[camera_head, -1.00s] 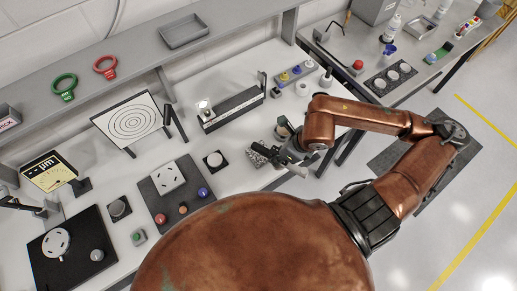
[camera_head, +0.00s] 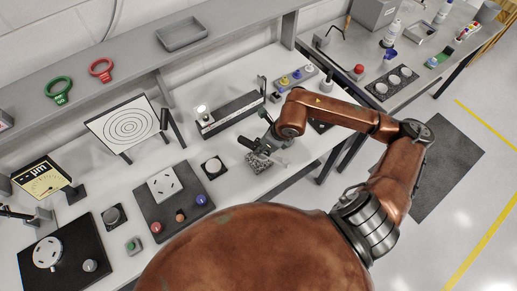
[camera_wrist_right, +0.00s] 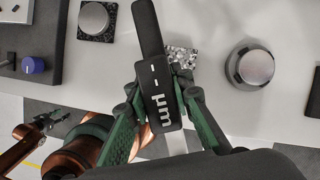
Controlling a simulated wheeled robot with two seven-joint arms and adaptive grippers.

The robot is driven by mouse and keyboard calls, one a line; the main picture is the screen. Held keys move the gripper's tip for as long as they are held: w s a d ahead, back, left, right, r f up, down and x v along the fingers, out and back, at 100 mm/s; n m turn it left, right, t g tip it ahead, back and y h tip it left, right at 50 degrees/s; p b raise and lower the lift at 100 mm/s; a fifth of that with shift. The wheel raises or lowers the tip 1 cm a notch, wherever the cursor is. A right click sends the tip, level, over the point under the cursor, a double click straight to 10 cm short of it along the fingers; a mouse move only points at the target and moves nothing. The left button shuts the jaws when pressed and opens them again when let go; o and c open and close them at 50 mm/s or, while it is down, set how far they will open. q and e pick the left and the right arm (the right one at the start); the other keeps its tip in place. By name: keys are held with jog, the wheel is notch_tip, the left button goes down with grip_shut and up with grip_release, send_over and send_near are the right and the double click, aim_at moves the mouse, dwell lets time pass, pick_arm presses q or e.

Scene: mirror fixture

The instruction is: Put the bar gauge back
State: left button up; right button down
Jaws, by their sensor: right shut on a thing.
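The bar gauge (camera_wrist_right: 152,45) is a long black bar with white "µm" lettering. My right gripper (camera_wrist_right: 160,110) is shut on it, with green-sided fingers on both sides of the lettered part. In the head view my right gripper (camera_head: 262,146) holds it above the white bench, beside a speckled grey block (camera_head: 258,163). The block shows partly behind the bar in the right wrist view (camera_wrist_right: 182,57). What appears to be my left gripper (camera_wrist_right: 45,122) shows small at the lower left of the right wrist view; its jaws are unclear.
A round metal-capped knob (camera_wrist_right: 250,65) stands right of the bar. A dark pad with a metal disc (camera_head: 213,167) lies left of the block. A dark board (camera_head: 172,203) carries coloured knobs. A long black box (camera_head: 230,112) stands behind. The bench's front edge is near.

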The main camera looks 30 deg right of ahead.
jog(key=shift+w+f, duration=1.05)
jog(key=shift+f, duration=0.1)
jog(key=f, duration=0.1)
jog(key=f+p, duration=0.1)
jog(key=f, duration=0.1)
jog(key=shift+w+f, duration=0.2)
jog(key=shift+f, duration=0.05)
jog(key=shift+f, duration=0.1)
jog(key=c, duration=1.7)
grip_release()
jog(key=shift+r, duration=0.2)
jog(key=b+v, duration=0.1)
jog(key=v, duration=1)
jog(key=shift+s+d+r, duration=0.1)
jog(key=shift+s+r, duration=0.15)
jog(key=shift+r, duration=0.05)
